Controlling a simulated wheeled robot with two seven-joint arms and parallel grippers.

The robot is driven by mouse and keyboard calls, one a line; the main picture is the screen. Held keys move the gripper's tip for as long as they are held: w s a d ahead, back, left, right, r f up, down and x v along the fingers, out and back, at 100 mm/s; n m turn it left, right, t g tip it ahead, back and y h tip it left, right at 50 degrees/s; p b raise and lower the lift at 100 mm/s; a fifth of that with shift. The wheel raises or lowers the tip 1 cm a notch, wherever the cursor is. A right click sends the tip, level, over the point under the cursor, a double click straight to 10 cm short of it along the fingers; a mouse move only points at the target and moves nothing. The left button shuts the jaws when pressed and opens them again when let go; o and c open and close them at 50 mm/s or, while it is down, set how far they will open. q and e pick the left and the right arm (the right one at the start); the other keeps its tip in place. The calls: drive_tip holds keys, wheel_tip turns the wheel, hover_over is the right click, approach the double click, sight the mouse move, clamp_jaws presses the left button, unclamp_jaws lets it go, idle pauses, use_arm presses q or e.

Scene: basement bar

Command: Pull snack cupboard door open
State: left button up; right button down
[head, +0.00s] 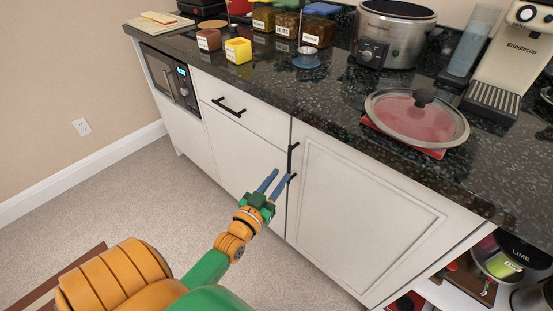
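The white cupboard door (355,215) with a raised panel border is under the dark counter, closed flush with the front. Its black upright handle (291,160) is near the door's upper left edge. My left gripper (279,176) has two blue fingers spread apart with nothing seen between them. It is at the lower end of the handle, mostly to its left. The right finger overlaps the handle's lower end in view; I cannot tell whether they touch. My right gripper is not in view.
A drawer with a black handle (229,107) and a built-in microwave (170,78) are to the left. The dark counter (270,82) holds jars, a slow cooker (391,35), a glass lid (417,115) and a coffee machine (515,60).

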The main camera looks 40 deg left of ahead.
sight(289, 162)
use_arm(q)
drive_tip(key=w, duration=0.3)
drive_tip(key=w+a, duration=0.1)
drive_tip(key=w, duration=0.2)
drive_tip(key=shift+w+a+f+b, duration=0.1)
drive_tip(key=shift+w+a+b, duration=0.05)
drive_tip(key=shift+w+b, duration=0.25)
drive_tip(key=shift+w, duration=0.25)
clamp_jaws()
idle(0.6)
